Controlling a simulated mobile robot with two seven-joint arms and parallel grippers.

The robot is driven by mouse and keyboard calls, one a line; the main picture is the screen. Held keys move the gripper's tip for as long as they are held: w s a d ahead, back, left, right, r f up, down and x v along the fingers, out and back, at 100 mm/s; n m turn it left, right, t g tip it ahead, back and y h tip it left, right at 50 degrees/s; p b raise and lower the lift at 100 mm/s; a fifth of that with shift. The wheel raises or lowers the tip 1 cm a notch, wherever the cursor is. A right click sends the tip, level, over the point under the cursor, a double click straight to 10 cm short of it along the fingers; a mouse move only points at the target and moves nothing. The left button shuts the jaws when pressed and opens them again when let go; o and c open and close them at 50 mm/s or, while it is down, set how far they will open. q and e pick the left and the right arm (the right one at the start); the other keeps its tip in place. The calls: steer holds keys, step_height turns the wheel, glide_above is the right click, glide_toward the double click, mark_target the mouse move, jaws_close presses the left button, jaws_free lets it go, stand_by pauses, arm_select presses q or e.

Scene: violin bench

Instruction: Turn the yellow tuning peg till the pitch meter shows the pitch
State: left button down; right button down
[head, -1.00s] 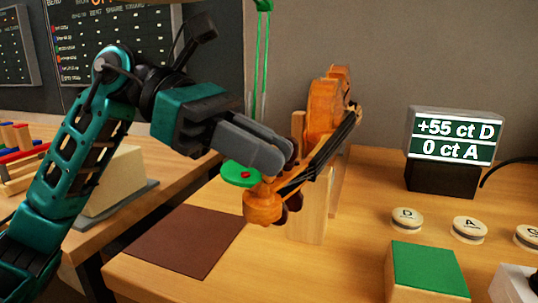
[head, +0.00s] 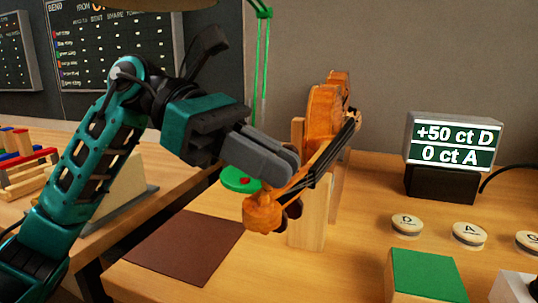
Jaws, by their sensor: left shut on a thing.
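The violin (head: 328,120) leans on a wooden stand (head: 308,218) with its scroll (head: 262,213) towards me. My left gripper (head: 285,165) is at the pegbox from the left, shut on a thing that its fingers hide. I cannot see the yellow tuning peg; the fingers cover that side of the pegbox. Dark pegs (head: 293,208) show below on the near side. The pitch meter (head: 455,142) at the right reads "+50 ct D" and "0 ct A". My right gripper is not in view.
Round buttons marked D (head: 407,225) and A (head: 469,235) stand on the bench at right, with a green-topped block (head: 427,277) in front. A brown mat (head: 185,244) lies left of the stand. A green lamp (head: 238,180) stands behind the gripper.

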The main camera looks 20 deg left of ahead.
arm_select(q)
steer(key=shift+r+m+g+p, duration=0.15)
steer(key=shift+m+g+p, duration=0.3)
steer(key=shift+m+g, duration=0.65)
steer(key=shift+m+g+y, duration=0.4)
steer(key=shift+g, duration=0.2)
steer(key=c, duration=1.5)
jaws_free()
steer(key=shift+o, duration=0.2)
steer(key=p+v, duration=0.1)
steer(key=v, duration=0.6)
steer(key=shift+a, duration=0.3)
steer(key=shift+w, duration=0.1)
